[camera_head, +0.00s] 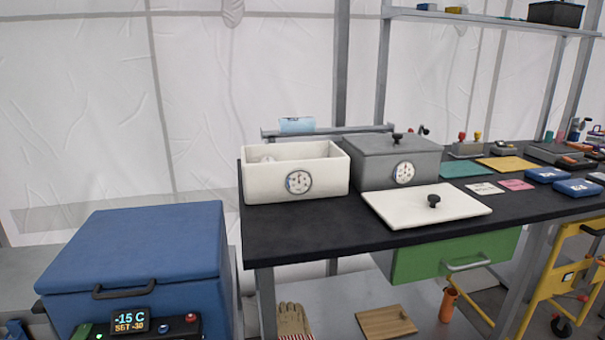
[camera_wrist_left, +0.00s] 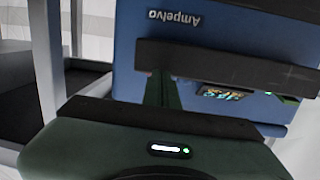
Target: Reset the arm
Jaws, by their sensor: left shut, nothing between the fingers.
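My left gripper (camera_wrist_left: 164,88) shows in the left wrist view, its dark fingers shut with nothing between them. Its dark green housing with a small white light and a green light fills the bottom. Behind it is the blue freezer box (camera_wrist_left: 240,28), its label upside down in that view. A dark bar crosses in front of the box; I cannot tell what it belongs to. In the head view the blue freezer box (camera_head: 130,245) stands at lower left with its lid shut and its display reading -15 C. Neither arm shows in the head view.
A black-topped bench (camera_head: 310,225) holds an open white box (camera_head: 265,183), a grey lidded box (camera_head: 375,165) and a white lid (camera_head: 425,208). Mats and small items lie to the right. A yellow cart (camera_head: 545,285) stands at right. Gloves (camera_head: 292,320) lie below.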

